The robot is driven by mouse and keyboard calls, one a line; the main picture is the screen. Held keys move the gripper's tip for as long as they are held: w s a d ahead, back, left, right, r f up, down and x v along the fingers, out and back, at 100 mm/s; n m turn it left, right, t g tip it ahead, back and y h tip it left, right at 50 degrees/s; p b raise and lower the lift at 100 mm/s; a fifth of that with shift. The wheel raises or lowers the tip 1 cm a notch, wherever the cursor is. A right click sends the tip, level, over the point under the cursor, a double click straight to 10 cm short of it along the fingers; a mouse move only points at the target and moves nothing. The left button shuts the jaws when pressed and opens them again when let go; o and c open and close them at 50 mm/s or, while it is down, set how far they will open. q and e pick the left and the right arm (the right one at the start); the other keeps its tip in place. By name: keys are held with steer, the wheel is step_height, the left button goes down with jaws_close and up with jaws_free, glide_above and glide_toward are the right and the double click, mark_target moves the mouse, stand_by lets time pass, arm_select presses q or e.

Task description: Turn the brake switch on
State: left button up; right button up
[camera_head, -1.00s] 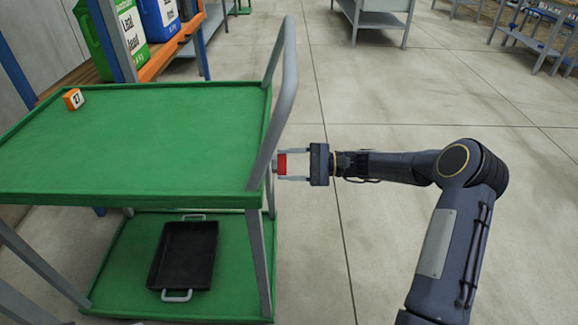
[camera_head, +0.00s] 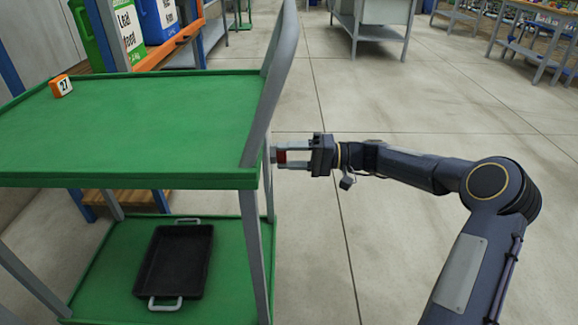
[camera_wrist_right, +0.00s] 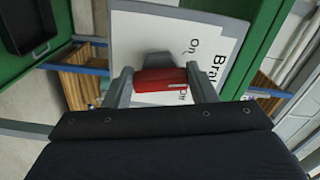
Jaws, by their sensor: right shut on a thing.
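The brake switch shows as a red handle (camera_wrist_right: 160,79) on a white panel (camera_wrist_right: 139,33) lettered "Brake", "On" and "Off" in the right wrist view. A pale line on the handle lies close to the "Off" lettering. My right gripper (camera_wrist_right: 160,84) is shut on the red handle, one finger at each end of it. In the head view, my right gripper (camera_head: 281,156) is beside the green cart's right end, with red (camera_head: 281,156) showing between its fingers. The panel's face is hidden there. My left gripper is not in view.
The green cart (camera_head: 150,120) has a grey upright handle (camera_head: 276,85) just above my right gripper. An orange block marked 27 (camera_head: 60,86) sits on its top, and a black tray (camera_head: 175,262) lies on its lower shelf. Open floor (camera_head: 420,110) lies to the right.

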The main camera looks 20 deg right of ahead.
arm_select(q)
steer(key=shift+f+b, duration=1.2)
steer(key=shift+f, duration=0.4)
arm_select(e)
steer(key=shift+f+n, duration=0.15)
steer(key=shift+n, duration=1.35)
steer(key=shift+f+n, duration=0.1)
steer(key=shift+n, duration=1.7)
steer(key=o, duration=1)
steer(key=shift+w, duration=0.1)
steer(key=shift+c, duration=0.2)
steer(key=shift+d, duration=0.1)
arm_select(q)
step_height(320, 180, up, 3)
steer(key=p, duration=0.3)
arm_select(e)
steer(key=v, duration=0.7)
steer(key=shift+d, duration=0.35)
